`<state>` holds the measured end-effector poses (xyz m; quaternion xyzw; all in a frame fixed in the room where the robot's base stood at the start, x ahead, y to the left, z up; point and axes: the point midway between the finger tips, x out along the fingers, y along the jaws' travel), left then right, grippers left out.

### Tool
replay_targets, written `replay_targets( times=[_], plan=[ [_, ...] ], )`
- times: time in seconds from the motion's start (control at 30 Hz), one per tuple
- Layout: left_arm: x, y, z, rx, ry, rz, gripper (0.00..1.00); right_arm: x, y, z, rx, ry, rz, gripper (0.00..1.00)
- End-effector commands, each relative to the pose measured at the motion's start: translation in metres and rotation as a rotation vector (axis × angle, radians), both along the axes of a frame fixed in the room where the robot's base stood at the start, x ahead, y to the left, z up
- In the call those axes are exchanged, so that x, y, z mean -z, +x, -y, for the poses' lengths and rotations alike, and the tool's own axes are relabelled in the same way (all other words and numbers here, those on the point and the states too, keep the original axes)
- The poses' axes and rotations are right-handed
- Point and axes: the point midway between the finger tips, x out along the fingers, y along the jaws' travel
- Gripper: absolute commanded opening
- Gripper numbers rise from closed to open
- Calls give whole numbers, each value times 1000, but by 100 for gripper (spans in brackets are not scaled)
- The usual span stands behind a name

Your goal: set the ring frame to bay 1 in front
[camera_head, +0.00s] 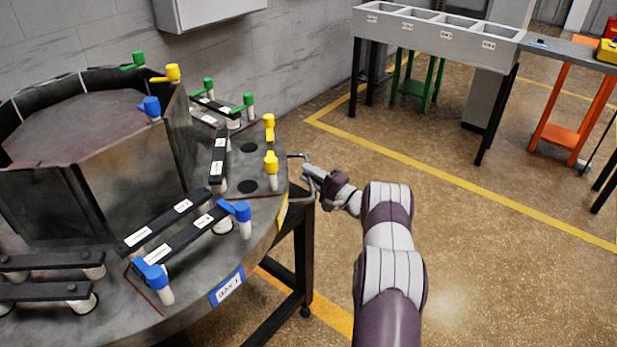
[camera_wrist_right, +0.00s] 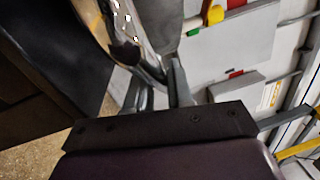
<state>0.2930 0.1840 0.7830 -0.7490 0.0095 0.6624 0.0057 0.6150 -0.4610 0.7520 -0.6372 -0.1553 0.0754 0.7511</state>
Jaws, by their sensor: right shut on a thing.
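The ring frame (camera_head: 200,275) is a round grey metal table around a dark many-sided drum, on the left in the head view. A blue label reading "BAY 1" (camera_head: 228,287) is on its rim, low in the picture and facing forward right. Blue-topped posts (camera_head: 242,212) and black bars stand above that label. A yellow label (camera_head: 283,211) is on the rim farther right. My right gripper (camera_head: 308,174) is at the frame's right edge, shut on a thin metal handle (camera_head: 303,199). In the right wrist view the gripper (camera_wrist_right: 160,85) is close to the rim. My left gripper is not in view.
Green-topped posts (camera_head: 208,84) and yellow-topped posts (camera_head: 270,163) rise from the ring's far side. A grey bin table (camera_head: 430,38) and an orange stand (camera_head: 565,135) are at the back right. The floor right of my arm is clear.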

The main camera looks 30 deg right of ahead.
Motion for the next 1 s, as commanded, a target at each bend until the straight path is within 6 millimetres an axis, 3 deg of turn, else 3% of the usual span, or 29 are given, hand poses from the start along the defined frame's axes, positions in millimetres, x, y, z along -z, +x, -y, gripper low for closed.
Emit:
replay_targets(
  times=[0.33, 0.37, 0.4, 0.77, 1.0],
  plan=[
    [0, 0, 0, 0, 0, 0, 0, -7, 3, 4, 10, -7, 9, 0],
    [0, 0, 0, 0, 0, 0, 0, -7, 3, 4, 11, -7, 10, 28],
    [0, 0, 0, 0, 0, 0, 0, -7, 3, 4, 10, -7, 11, 41],
    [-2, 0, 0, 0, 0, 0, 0, -4, -5, 6, 8, -4, 7, 41],
    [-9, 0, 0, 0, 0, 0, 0, 4, -61, 25, 11, -3, 5, 41]
  ],
)
